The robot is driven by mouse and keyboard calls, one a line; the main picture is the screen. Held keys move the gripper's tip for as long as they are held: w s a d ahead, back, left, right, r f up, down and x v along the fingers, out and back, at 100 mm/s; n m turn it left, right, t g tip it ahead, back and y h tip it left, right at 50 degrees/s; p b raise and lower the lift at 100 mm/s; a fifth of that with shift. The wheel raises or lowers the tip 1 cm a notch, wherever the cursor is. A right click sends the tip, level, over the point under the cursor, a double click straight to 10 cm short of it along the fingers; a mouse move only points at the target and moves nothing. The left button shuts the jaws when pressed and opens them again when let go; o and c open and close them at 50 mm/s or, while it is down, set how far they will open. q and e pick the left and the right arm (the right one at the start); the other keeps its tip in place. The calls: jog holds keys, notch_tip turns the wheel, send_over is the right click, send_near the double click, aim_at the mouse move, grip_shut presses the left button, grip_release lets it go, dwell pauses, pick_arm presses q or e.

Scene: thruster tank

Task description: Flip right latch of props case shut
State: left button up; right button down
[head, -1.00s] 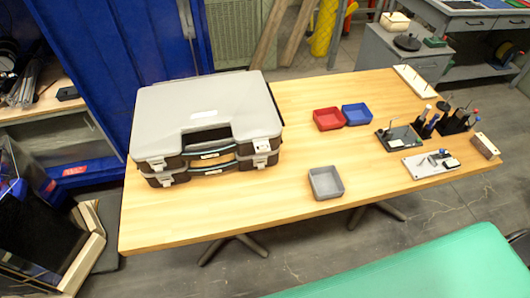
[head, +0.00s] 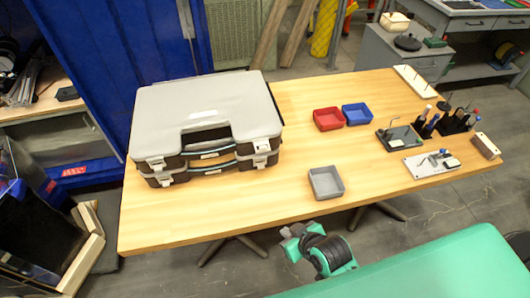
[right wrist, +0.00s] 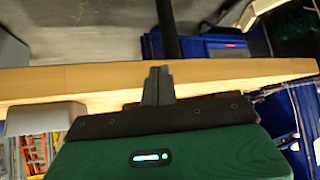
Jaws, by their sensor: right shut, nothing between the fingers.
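The props case (head: 205,100) lies closed on the left part of the wooden table, with a grey lid and dark handles at its front. Its right latch (head: 262,146) is a small pale piece at the front right corner; I cannot tell whether it is open or shut. The left latch (head: 157,164) shows at the front left corner. My right gripper (head: 288,232) is just off the table's front edge, low in the head view, well apart from the case. In the right wrist view its fingers (right wrist: 159,74) are together and empty. My left gripper is not in view.
A grey tray (head: 326,183) stands near the table's (head: 240,205) front edge, right of the case. A red tray (head: 328,119) and a blue tray (head: 357,114) sit behind it. Tools and small stands fill the right end. The tabletop before the case is clear.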

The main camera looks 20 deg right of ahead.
aim_at(262, 145)
jog(key=w+a+r+m+t+h, duration=0.1)
jog(key=w+r+m+t+h, duration=0.1)
jog(key=r+t, duration=0.5)
jog(key=w+a+r+m+t+h, duration=0.1)
jog(key=w+r+m+t+h, duration=0.1)
jog(key=w+r+t, duration=0.3)
jog(key=shift+w+a+r+t, duration=0.3)
jog(key=shift+r+t, duration=1.2)
jog(key=shift+r, duration=0.55)
